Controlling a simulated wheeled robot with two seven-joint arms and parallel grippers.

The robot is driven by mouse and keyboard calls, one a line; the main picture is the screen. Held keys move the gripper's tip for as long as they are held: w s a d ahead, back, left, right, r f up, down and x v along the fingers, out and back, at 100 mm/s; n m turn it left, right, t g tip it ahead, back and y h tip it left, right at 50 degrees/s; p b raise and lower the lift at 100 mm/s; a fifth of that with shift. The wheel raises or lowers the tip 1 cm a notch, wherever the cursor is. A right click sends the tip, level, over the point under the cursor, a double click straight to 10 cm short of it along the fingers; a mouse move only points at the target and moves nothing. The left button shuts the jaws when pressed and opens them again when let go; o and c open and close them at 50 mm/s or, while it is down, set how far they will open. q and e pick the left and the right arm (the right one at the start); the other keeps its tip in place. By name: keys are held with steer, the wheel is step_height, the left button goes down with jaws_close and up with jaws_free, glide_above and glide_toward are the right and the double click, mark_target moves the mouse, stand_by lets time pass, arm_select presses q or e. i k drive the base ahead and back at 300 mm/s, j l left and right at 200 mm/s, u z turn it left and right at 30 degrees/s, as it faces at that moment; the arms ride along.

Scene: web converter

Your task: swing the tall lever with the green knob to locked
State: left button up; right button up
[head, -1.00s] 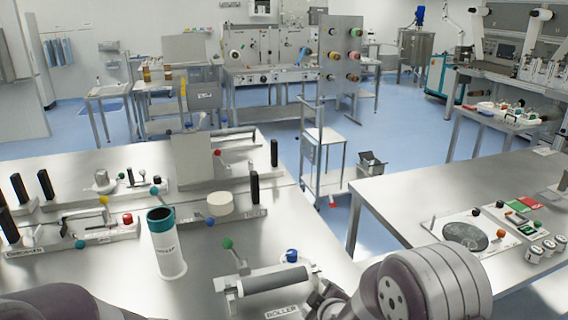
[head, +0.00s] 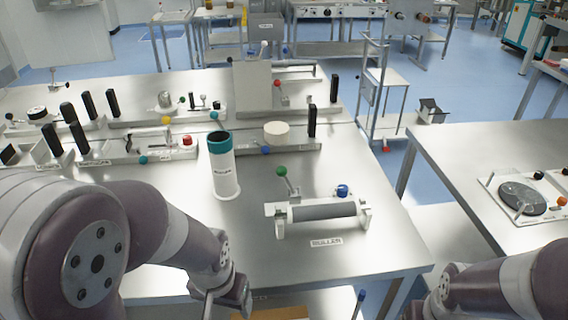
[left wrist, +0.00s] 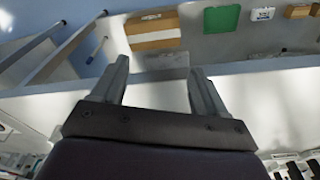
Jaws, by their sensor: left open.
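The lever with the green knob (head: 281,171) stands at the left rear of the roller unit in the head view. Its thin grey stem leans up and to the left from a small base behind the roller (head: 322,211). My left gripper (head: 228,302) is at the bottom edge of the head view, near the table's front edge, in front of and left of the roller unit and apart from the lever. In the left wrist view my left gripper (left wrist: 160,78) is open with nothing between its fingers; the lever is not seen there. My right gripper is out of view.
A white canister with a teal rim (head: 220,140) stands left of the lever. A blue knob (head: 342,191) sits at the roller's right rear. Fixtures with several black handles line the table behind. A cardboard box (left wrist: 153,31) shows in the left wrist view. Bare tabletop surrounds the roller unit.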

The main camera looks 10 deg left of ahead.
mark_target(282, 170)
steer(key=k+j+z, duration=0.2)
steer(key=z, duration=0.15)
steer(key=k+j+z, duration=0.2)
steer(key=z, duration=0.15)
steer(key=k+j+z, duration=0.35)
steer(key=i+j, duration=0.3)
steer(key=i, duration=0.15)
